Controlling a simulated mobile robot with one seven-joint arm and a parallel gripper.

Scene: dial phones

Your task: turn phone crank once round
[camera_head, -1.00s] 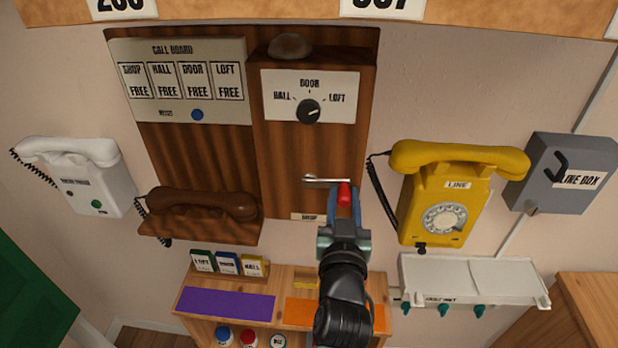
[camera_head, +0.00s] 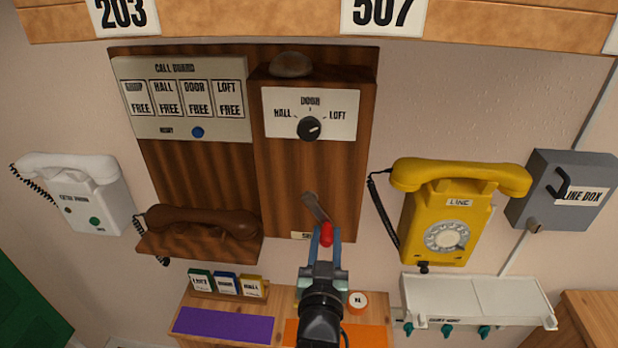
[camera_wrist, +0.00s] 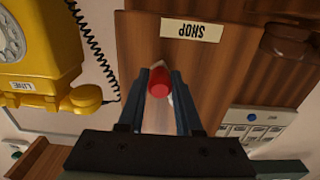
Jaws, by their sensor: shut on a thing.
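The crank arm (camera_head: 317,207) is a metal lever on the lower front of the wooden wall phone (camera_head: 308,170). It slants down and slightly right from its pivot. Its red knob (camera_head: 326,234) is at the lower end. My gripper (camera_head: 325,244) is shut on the red knob, with a blue-grey finger on each side. The knob also shows between the fingers in the wrist view (camera_wrist: 160,84), where the view is upside down. The knob and fingers hide part of the crank arm there.
A brown handset (camera_head: 205,222) rests left of the crank. The yellow dial phone (camera_head: 440,215) hangs to the right with its coiled cord near the wooden phone. Below are small labelled boxes (camera_head: 228,284) and a shelf with a purple mat (camera_head: 222,323).

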